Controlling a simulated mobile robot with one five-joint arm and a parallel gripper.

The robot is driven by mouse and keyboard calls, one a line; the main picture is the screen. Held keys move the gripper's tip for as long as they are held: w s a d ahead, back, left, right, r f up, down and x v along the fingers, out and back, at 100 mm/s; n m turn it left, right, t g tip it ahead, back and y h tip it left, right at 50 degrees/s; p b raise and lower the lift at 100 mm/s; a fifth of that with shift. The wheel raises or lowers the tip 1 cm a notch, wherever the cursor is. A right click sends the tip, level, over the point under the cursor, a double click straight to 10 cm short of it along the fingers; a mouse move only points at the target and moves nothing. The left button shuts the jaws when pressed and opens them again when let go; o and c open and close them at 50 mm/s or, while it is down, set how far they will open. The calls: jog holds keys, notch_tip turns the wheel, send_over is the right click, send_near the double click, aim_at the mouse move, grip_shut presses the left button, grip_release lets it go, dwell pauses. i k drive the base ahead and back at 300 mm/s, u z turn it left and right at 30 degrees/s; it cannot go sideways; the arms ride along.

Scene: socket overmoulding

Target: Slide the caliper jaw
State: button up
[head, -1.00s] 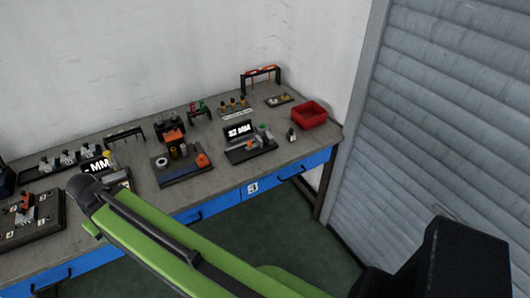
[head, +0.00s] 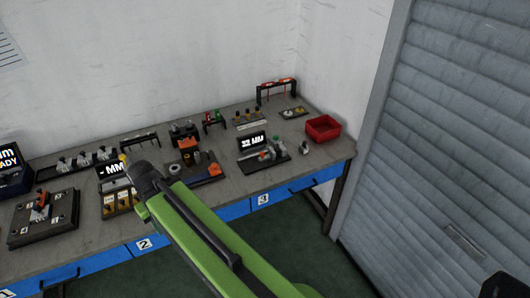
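Another fixture (head: 118,208) further left has a display (head: 112,170) reading "- MM", partly hidden by my arm. I cannot tell which one carries the caliper jaw. My green arm reaches up from the bottom and ends in a dark joint in front of the bench, left of the "32 MM" fixture. My gripper's fingers do not show.
The grey bench (head: 222,191) has blue drawers. A red bin (head: 323,128) stands at its right end. An orange and black fixture (head: 190,150) stands between the two displays. A dark plate with an orange clamp (head: 41,207) lies at left. A grey shutter (head: 450,130) is at right.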

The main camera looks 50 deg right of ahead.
aim_at(272, 154)
jog(key=z, duration=0.15)
jog(key=i, duration=1)
jog(key=u, duration=0.1)
